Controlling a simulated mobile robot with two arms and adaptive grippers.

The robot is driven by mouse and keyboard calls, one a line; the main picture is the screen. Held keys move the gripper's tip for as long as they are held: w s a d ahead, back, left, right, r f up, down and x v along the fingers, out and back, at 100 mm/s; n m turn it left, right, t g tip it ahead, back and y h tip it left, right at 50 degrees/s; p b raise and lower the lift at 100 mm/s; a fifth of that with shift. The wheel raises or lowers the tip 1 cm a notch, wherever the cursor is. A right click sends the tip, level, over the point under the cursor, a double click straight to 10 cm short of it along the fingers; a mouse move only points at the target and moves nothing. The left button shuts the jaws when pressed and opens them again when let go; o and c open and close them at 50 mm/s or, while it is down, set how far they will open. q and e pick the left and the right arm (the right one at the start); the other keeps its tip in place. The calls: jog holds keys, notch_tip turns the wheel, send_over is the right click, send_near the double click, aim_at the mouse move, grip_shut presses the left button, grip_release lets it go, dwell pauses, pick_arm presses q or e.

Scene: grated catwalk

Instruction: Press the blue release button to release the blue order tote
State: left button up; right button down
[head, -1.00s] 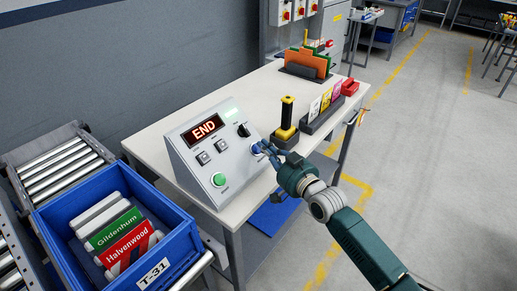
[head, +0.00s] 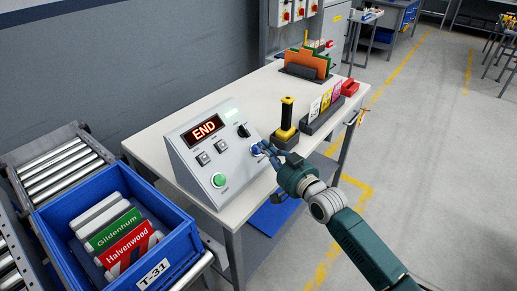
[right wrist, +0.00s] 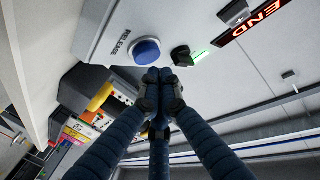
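The blue release button (head: 256,149) is on the right part of the sloped grey control box (head: 193,163). It also shows in the right wrist view (right wrist: 146,51), beside the word RELEASE. My right gripper (head: 266,147) is at the button, its fingers drawn together with nothing between them. In the right wrist view the fingertips (right wrist: 156,75) end right by the button's edge; I cannot tell whether they touch it. The blue order tote (head: 188,242), labelled T-31, stands at the lower left with several packages inside. My left gripper is not in view.
The box has a lit END display (head: 205,128), a green button (head: 219,180), a black knob (head: 243,130) and two small switches. A black-and-yellow post (head: 286,115) and a card rack (head: 325,115) stand to the right. A roller conveyor (head: 55,165) is at left.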

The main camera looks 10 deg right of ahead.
jog(key=shift+w+a+f, duration=0.2)
jog(key=shift+w+f, duration=0.1)
